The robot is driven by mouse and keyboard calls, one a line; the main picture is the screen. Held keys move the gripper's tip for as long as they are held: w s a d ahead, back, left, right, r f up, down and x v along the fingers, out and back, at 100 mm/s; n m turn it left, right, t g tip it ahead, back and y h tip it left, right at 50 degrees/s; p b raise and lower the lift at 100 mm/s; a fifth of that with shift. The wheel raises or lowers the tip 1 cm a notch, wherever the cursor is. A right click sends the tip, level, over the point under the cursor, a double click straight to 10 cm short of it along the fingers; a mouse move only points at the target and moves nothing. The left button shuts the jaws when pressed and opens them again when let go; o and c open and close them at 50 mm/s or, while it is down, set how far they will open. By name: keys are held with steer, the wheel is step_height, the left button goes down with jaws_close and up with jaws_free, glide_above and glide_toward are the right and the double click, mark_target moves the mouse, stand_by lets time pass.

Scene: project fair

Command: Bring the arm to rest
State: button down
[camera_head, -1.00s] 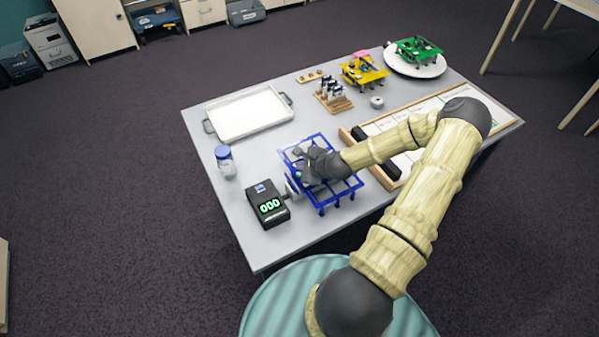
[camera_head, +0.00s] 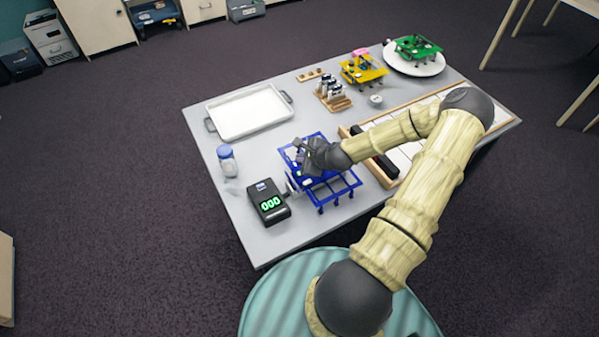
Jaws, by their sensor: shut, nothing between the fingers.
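My arm reaches from the bottom of the head view over the right part of the grey table (camera_head: 215,170). My dark gripper (camera_head: 304,157) is over the blue frame-like model (camera_head: 338,186) near the table's front. The gripper and wrist hide part of the blue model. I cannot tell whether the gripper touches it. The gripper holds nothing.
A black device reading 000 (camera_head: 268,203) and a blue-lidded jar (camera_head: 227,160) stand left of the blue model. A white tray (camera_head: 247,112) lies behind. A wooden holder (camera_head: 338,103), yellow model (camera_head: 363,71), green model (camera_head: 417,46) on a plate and a framed board (camera_head: 410,149) are farther back and right.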

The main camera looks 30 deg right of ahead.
stand_by(0.3)
steer(key=s+a+r+n+g, duration=0.55)
steer(key=a+n, duration=0.35)
steer(key=n, duration=0.3)
steer(key=s+a+r+n+h, duration=0.1)
steer(key=s+a+r+n, duration=0.2)
steer(key=s+r+n, duration=0.3)
steer(key=s+a+r+n+h, duration=0.1)
steer(key=s+a+r+n, duration=0.2)
steer(key=s+r+n, duration=0.3)
step_height(320, 180, up, 4)
steer(key=shift+a+r+g, duration=0.1)
steer(key=shift+a+g, duration=0.2)
steer(key=shift+g, duration=0.15)
